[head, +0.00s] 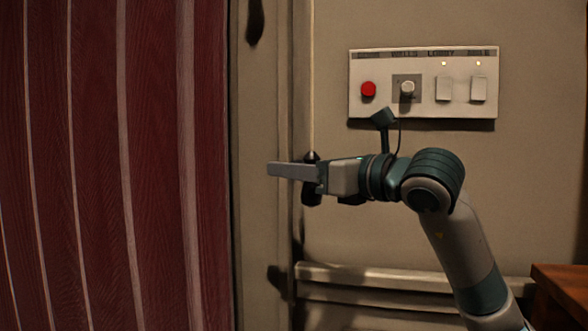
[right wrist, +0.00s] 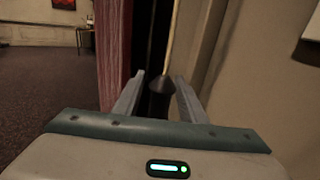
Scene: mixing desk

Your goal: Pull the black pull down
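The black pull (head: 311,157) hangs at the end of a pale cord (head: 311,80) beside the wall trim. In the head view its top and lower part show above and below my right gripper (head: 272,169), which hides its middle. In the right wrist view the black pull (right wrist: 161,86) stands upright between the two fingers of my right gripper (right wrist: 160,76), with a gap visible on each side. The right gripper is open around it. My left gripper is not in view.
A switch panel (head: 422,107) with a red button is on the wall above my right arm. A dark red curtain (head: 150,150) fills the left. A wall rail (head: 370,276) runs below, and a wooden table corner (head: 562,284) is at lower right.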

